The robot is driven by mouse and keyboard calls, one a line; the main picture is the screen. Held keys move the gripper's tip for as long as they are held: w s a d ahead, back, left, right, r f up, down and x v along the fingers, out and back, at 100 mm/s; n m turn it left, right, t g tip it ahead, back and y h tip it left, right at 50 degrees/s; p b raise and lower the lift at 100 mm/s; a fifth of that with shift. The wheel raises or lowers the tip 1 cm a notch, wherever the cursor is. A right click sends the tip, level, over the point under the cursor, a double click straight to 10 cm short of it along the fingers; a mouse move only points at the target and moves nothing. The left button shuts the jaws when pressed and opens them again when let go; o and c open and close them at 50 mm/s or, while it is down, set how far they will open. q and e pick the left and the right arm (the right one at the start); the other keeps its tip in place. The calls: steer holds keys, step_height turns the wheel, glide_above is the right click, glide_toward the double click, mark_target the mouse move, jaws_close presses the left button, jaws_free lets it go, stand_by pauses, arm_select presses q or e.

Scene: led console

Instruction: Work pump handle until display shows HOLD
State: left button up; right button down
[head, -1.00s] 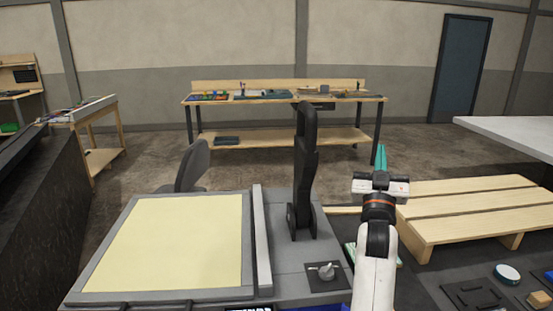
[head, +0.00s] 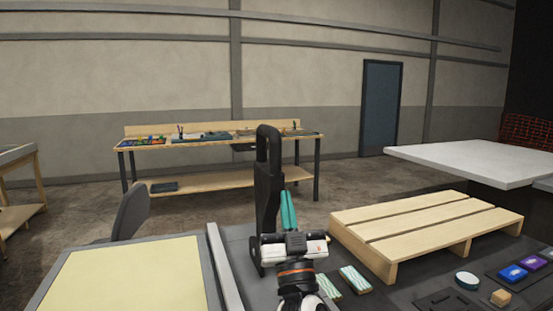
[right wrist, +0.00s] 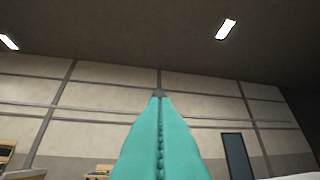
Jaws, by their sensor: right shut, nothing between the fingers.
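The black pump handle (head: 267,175) stands upright on the grey console, with a loop grip at its top. My right gripper (head: 288,210) has teal fingers and is in front of the handle's lower right side in the head view. Its fingers are together with nothing between them, pointing up and away. In the right wrist view the shut teal fingers (right wrist: 160,135) point at the wall and ceiling, and the handle does not show there. I cannot tell whether the gripper touches the handle. The display is not in view. My left gripper is not in view.
A pale yellow panel (head: 135,278) lies left of the handle, beside a grey raised bar (head: 224,272). A wooden pallet (head: 425,228) and a white table (head: 470,162) are to the right. Small items, including a round white-topped one (head: 467,280), lie at lower right. A workbench (head: 220,143) stands behind.

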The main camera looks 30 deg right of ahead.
mark_target(276, 142)
steer(key=p+x, duration=0.1)
steer(key=x, duration=0.3)
steer(key=w+f+p+x, duration=0.1)
steer(key=x, duration=0.3)
steer(key=p+x, duration=0.1)
steer(key=x, duration=0.3)
steer(key=shift+w+d+f, duration=0.3)
steer(key=shift+d+f, duration=0.05)
steer(key=shift+f, duration=0.1)
steer(key=shift+w+d, duration=0.1)
steer(key=shift+w, duration=0.2)
steer(key=shift+r, duration=0.1)
